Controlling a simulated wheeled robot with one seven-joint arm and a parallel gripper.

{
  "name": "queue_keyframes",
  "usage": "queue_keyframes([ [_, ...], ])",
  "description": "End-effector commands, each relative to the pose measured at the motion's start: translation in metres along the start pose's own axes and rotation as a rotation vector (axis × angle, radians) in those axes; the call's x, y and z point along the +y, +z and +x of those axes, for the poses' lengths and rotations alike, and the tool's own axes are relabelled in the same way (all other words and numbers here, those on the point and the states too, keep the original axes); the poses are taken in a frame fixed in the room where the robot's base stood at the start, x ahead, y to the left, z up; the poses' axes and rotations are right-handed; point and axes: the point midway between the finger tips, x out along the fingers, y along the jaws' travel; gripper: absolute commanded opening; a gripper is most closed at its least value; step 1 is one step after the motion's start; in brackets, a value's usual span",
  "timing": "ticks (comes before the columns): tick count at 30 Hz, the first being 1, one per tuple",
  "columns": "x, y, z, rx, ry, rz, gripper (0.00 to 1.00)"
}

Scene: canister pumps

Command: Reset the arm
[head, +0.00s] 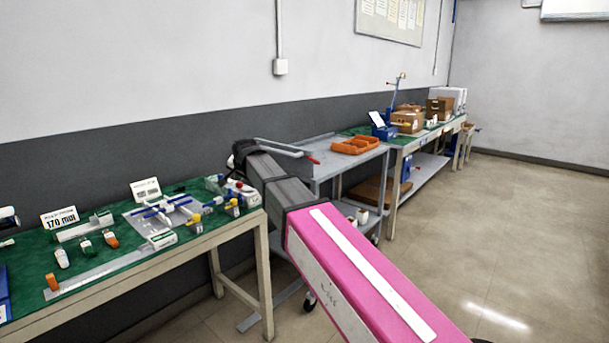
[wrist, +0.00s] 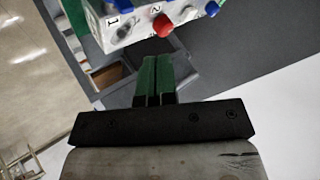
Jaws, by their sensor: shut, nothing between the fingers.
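My gripper (wrist: 157,62) shows in the wrist view as two green fingers side by side, pressed together and empty. A white block (wrist: 120,28) with the numbers 1 and 2, a red knob (wrist: 163,25) and blue parts shows beyond the fingertips, at the top of the view. The fingers look apart from it, but the exact gap is hard to judge. In the head view my pink and grey arm reaches from the lower right toward the right end of the green-topped workbench (head: 130,262). My fingers cannot be made out there.
The workbench holds several small pumps or valves, a metal plate (head: 180,215) and white sign cards (head: 60,218). A grey cart (head: 330,170) with an orange tray (head: 355,146) stands behind my arm. Farther back is another bench with boxes (head: 408,118). The floor (head: 520,240) at right is clear.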

Motion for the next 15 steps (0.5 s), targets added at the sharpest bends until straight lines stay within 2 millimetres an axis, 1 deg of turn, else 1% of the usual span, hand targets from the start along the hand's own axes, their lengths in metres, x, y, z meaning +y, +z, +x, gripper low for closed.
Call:
queue_keyframes([
  [1,0.009,0.001,0.002,-0.003,0.009,-0.003,0.00],
  [5,0.030,0.003,0.007,-0.014,0.034,-0.018,0.00],
  [8,0.052,0.005,0.013,-0.026,0.058,-0.033,0.00],
  [11,0.078,0.008,0.018,-0.039,0.086,-0.050,0.00],
  [14,0.110,0.012,0.024,-0.059,0.119,-0.069,0.00],
  [15,0.125,0.014,0.027,-0.069,0.135,-0.078,0.00],
])
